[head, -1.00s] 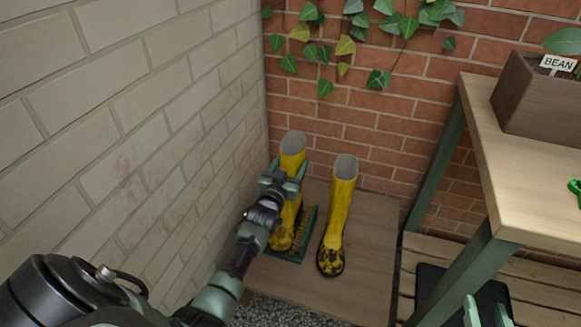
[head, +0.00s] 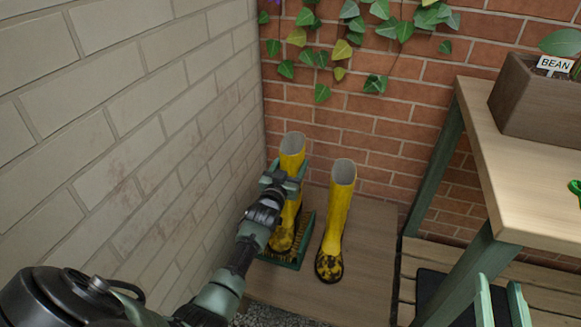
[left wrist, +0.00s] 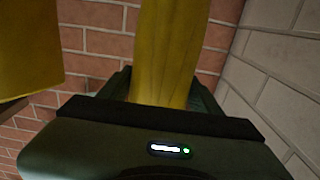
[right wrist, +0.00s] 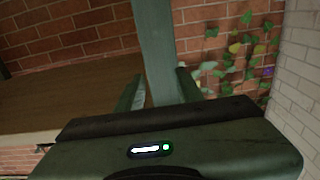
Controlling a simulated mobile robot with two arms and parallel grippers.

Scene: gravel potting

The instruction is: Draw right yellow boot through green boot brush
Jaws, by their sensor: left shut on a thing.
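Two yellow boots with muddy feet are upright in the corner in the head view. My left gripper (head: 281,182) is shut on the shaft of the picture-left boot (head: 292,149). That boot's foot is at the green boot brush (head: 308,232), which has tan bristles; I cannot tell how firmly they touch. The held boot fills the middle of the left wrist view (left wrist: 165,50). The other boot (head: 337,215) stands just right of the brush. My right gripper (head: 500,300) is open and empty near the table's green leg (right wrist: 155,45).
A pale brick wall (head: 130,120) is close on the left, and a red brick wall (head: 390,130) with ivy is behind. A potting table (head: 520,180) stands at the right, with a planter (head: 540,105) marked BEAN. The wooden board (head: 372,260) is clear right of the boots.

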